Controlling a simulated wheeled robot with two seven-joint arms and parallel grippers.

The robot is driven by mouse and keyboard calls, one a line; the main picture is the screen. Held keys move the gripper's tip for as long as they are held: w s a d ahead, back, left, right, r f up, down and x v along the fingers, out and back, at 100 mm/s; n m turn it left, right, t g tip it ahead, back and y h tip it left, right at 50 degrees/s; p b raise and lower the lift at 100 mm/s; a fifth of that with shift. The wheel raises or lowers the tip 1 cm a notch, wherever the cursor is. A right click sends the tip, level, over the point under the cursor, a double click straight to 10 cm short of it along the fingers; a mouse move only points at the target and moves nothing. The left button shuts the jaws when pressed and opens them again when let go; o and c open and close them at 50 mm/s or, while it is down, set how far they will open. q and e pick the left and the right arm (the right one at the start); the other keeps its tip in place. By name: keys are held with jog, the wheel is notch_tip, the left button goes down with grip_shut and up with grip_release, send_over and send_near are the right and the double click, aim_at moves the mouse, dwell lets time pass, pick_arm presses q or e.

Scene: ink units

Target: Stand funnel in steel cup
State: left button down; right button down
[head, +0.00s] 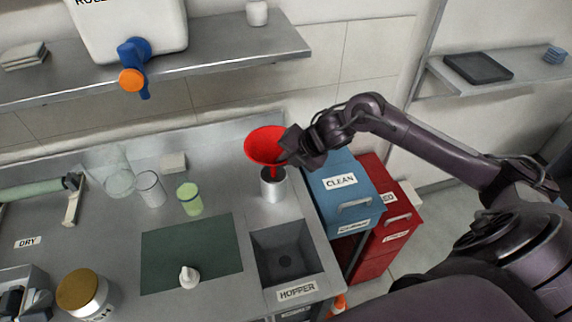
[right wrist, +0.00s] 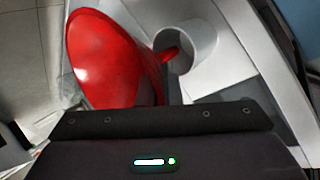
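The red funnel (head: 265,146) is above the steel cup (head: 272,186), wide mouth up and spout down, a little tilted. In the right wrist view the funnel (right wrist: 112,62) fills the left middle, and its spout tip shows at the mouth of the cup (right wrist: 200,46). I cannot tell how far the spout is inside. The cup stands upright on the steel counter. My right gripper (head: 290,150) is at the right side of the funnel's rim and appears shut on it; the fingertips are hidden. My left gripper is not in view.
A sink marked HOPPER (head: 284,252) lies in front of the cup. A green mat (head: 190,252), a green glass (head: 189,198) and clear glassware (head: 151,189) are to the left. Blue (head: 343,188) and red (head: 392,222) drawer cabinets stand to the right. A shelf (head: 220,52) hangs above.

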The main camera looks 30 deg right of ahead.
notch_tip(320, 180, down, 3)
jog(key=shift+f, duration=0.1)
jog(key=shift+f+b, duration=0.4)
jog(key=shift+f, duration=0.2)
jog(key=c, duration=1.6)
grip_release()
jog(key=shift+r, duration=0.1)
